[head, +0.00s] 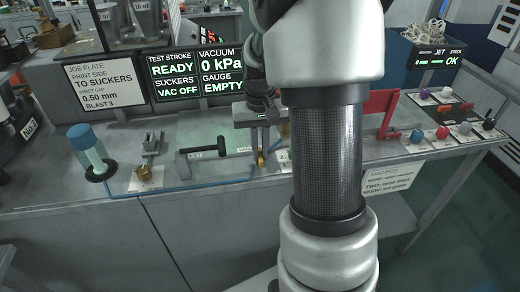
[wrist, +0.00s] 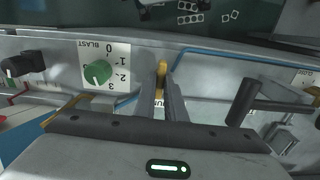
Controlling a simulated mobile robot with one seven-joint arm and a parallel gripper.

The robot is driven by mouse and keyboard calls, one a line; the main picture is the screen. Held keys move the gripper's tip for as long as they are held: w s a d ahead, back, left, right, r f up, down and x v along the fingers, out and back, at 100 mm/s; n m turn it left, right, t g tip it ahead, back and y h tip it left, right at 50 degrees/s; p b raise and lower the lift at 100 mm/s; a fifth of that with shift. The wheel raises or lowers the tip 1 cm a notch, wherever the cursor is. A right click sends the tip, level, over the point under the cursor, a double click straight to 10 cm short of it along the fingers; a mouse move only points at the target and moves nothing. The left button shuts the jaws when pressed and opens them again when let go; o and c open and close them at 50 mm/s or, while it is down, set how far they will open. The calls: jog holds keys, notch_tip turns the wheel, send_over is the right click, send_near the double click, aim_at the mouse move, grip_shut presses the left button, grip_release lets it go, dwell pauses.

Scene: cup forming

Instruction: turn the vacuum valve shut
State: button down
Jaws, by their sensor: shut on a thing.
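The vacuum valve's yellow lever (wrist: 161,80) stands between my fingertips in the wrist view. In the head view a small yellow part (head: 261,160) of it shows just below my gripper (head: 263,120). My gripper (wrist: 165,90) is shut on this lever. The valve body is mostly hidden by the fingers. A blue line (wrist: 225,59) runs along the bench by the valve. The display (head: 186,71) reads VAC OFF, vacuum 0 kPa, gauge EMPTY.
A green blast knob (wrist: 97,72) sits close on the left in the wrist view. A black-handled lever (wrist: 243,101) is on the right; it also shows in the head view (head: 221,144). A blue-capped cylinder (head: 90,150) stands at left, and a red bracket (head: 381,105) at right.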

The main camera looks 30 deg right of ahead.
aim_at(260, 154)
jog(key=shift+n, duration=0.3)
jog(key=c, duration=1.8)
grip_release()
jog(key=shift+r, duration=0.1)
notch_tip(260, 154, up, 17)
jog(key=shift+r+p, duration=0.15)
jog(key=shift+p, duration=0.85)
